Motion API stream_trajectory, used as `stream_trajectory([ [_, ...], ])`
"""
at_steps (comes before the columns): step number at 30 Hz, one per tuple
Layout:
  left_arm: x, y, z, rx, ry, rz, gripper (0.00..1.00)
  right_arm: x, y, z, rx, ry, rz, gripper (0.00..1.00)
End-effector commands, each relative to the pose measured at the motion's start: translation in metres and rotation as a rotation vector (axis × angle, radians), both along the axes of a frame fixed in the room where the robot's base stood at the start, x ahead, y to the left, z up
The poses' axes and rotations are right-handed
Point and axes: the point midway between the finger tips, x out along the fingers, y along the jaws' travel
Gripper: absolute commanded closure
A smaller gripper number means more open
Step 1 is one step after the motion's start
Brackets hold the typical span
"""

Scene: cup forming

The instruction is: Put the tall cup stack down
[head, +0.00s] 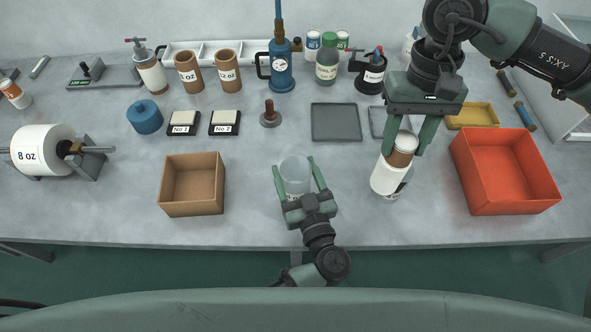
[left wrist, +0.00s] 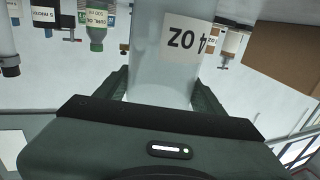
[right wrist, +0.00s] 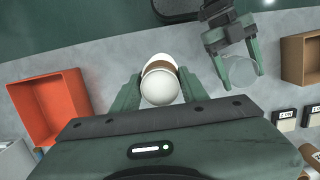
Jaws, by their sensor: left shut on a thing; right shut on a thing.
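The tall cup stack (head: 387,178) is white with a brown band near its top. It leans slightly in the head view, right of the table's middle. My right gripper (head: 404,150) is shut on the stack's upper part from above. In the right wrist view the stack's pale round end (right wrist: 160,88) shows between the fingers. I cannot tell whether its lower end touches the table. My left gripper (head: 295,166) is shut around a clear cylinder (head: 295,172), to the left of the stack. In the left wrist view this cylinder (left wrist: 160,75) bears a 4 OZ label.
A red bin (head: 508,205) stands close to the right of the stack, and a brown box (head: 192,210) stands left of the clear cylinder. Grey trays (head: 336,122), bottles and a blue pump (head: 281,70) line the back. Bare table lies between the cylinder and the stack.

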Motion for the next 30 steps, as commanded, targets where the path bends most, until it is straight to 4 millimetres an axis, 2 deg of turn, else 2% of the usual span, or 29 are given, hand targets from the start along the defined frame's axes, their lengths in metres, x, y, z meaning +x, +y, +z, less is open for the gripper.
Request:
stream_trajectory([
  [4,0.000,0.000,0.000,0.000,0.000,0.000,0.80,0.003,0.006,0.002,-0.001,-0.005,-0.024,1.00],
  [7,0.000,0.000,0.000,0.000,0.000,0.000,0.80,0.013,0.025,0.006,-0.002,-0.016,-0.106,1.00],
  [11,0.000,0.000,0.000,0.000,0.000,0.000,0.80,0.031,0.068,0.017,-0.003,-0.032,-0.297,1.00],
  [15,0.000,0.000,0.000,0.000,0.000,0.000,0.80,0.044,0.120,0.030,0.000,-0.032,-0.530,1.00],
  [18,0.000,0.000,0.000,0.000,0.000,0.000,0.80,0.048,0.151,0.038,0.003,-0.024,-0.673,1.00],
  [21,0.000,0.000,0.000,0.000,0.001,0.000,0.80,0.049,0.174,0.045,0.004,-0.010,-0.780,1.00],
  [26,0.000,0.000,0.000,0.000,0.001,0.000,0.80,0.049,0.191,0.043,0.000,0.001,-0.865,1.00],
  [30,0.000,0.000,0.000,0.000,0.001,0.000,0.80,0.048,0.191,0.017,-0.003,0.005,-0.878,1.00],
])
